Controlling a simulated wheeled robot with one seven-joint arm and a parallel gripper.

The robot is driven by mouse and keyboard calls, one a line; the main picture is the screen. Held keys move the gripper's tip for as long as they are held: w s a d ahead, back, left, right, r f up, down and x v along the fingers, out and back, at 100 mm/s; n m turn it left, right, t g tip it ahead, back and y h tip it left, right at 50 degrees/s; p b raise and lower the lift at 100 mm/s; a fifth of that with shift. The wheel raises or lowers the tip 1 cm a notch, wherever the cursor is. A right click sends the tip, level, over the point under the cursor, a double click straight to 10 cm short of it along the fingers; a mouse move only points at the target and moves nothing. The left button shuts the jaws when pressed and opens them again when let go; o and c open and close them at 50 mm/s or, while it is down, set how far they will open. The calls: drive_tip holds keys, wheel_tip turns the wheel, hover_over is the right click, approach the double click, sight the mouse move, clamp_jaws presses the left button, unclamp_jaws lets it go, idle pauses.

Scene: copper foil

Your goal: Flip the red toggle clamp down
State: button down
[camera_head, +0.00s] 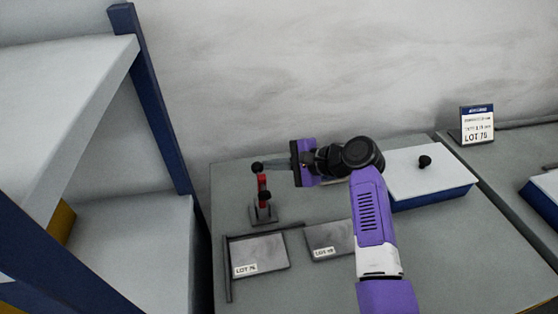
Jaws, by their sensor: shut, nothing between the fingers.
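The red toggle clamp (262,190) stands on a small grey base at the back left of the grey table. Its red lever is upright, with a black knob at the top. My gripper (268,164) comes in from the right at the height of the knob. Its fingers are shut and empty, and their tips are close to the knob. I cannot tell whether they touch it.
Two grey plates lie in front of the clamp, one labelled LOT 76 (262,252) and one LOT 49 (330,236), beside a dark angled rail (228,272). A blue box with a white lid (400,172) stands right of my arm. A LOT 76 sign (477,126) stands behind. A blue-framed shelf (155,100) rises at the left.

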drive_tip(key=shift+s+a+r+p, duration=0.3)
drive_tip(key=shift+s+r, duration=0.3)
drive_tip(key=shift+s, duration=0.2)
drive_tip(key=shift+d, duration=0.1)
